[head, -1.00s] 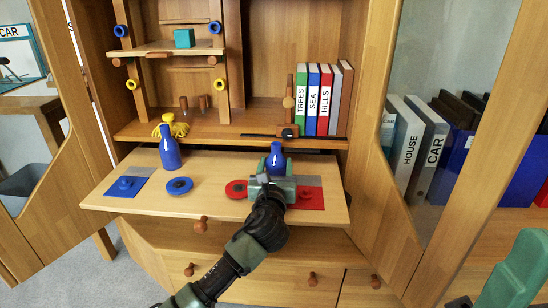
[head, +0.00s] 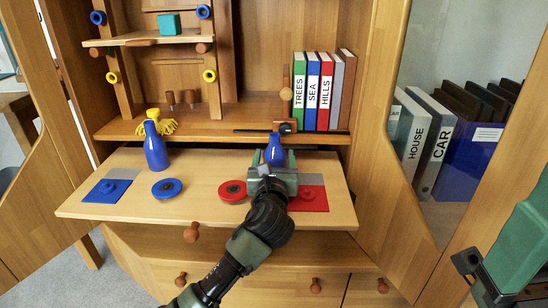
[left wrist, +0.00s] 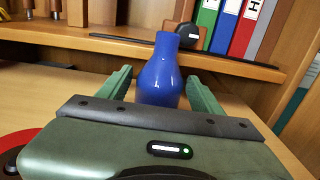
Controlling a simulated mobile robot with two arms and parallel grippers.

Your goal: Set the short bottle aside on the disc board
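The short blue bottle (head: 274,152) stands upright at the back right of the wooden fold-out board (head: 205,212), which carries a red disc (head: 232,191) and a blue disc (head: 166,188). My left gripper (head: 273,172) is open, one finger on each side of the bottle. The left wrist view shows the bottle (left wrist: 163,75) between the fingers (left wrist: 160,90), with gaps on both sides; its base is hidden behind the gripper body. A taller blue bottle (head: 156,150) stands at the left. Part of my right gripper (head: 482,278) shows at the lower right; its opening is unclear.
A blue square (head: 100,192) with a knob lies at the board's left, a red square (head: 315,200) at its right. Behind are a shelf with books (head: 312,92) and a yellow object (head: 165,124). The board's front middle is clear.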

